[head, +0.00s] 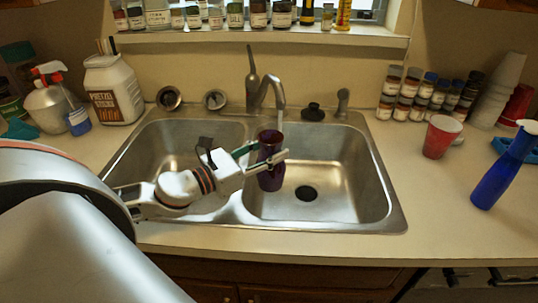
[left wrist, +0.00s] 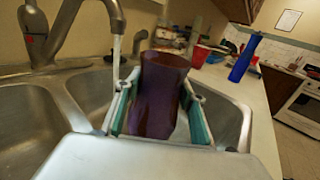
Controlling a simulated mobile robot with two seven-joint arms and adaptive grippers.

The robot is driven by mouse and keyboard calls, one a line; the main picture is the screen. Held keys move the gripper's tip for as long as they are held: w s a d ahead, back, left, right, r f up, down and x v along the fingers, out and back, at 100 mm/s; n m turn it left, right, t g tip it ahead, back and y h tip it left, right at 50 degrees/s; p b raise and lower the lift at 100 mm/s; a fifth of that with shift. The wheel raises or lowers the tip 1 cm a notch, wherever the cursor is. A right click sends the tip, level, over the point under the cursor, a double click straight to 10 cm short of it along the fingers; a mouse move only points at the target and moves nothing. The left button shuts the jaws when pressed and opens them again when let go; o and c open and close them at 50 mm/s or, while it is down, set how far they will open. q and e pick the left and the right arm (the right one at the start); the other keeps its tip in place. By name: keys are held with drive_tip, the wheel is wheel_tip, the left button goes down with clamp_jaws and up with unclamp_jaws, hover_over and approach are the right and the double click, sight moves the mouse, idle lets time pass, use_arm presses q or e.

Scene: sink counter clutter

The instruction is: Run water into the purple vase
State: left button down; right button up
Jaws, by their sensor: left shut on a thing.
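The purple vase (head: 270,158) is upright over the right basin of the sink, below the faucet (head: 268,90). My left gripper (head: 277,160) is shut on the vase, with one finger on each side; in the left wrist view the vase (left wrist: 158,95) stands between the fingers (left wrist: 158,112). A thin stream of water (left wrist: 116,55) runs from the faucet spout (left wrist: 115,20). In the left wrist view the stream comes down left of the vase's mouth, behind the left finger. The inside of the vase is hidden. My right gripper is not in view.
The sink (head: 330,205) has two basins; a dark drain (head: 306,193) shows in the right one. A white jug (head: 114,90) stands left.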

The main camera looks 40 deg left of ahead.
use_arm(q)
drive_tip(key=w+a+f+b, duration=0.1)
drive_tip(key=w+a+b, duration=0.1)
drive_tip(key=w, duration=0.4)
drive_tip(key=w+a+f+b, duration=0.2)
drive_tip(key=w+a+b, duration=0.1)
drive_tip(key=w, duration=0.4)
drive_tip(key=shift+a+f+b, duration=0.2)
drive_tip(key=shift+a+b, duration=0.05)
drive_tip(key=shift+b, duration=0.55)
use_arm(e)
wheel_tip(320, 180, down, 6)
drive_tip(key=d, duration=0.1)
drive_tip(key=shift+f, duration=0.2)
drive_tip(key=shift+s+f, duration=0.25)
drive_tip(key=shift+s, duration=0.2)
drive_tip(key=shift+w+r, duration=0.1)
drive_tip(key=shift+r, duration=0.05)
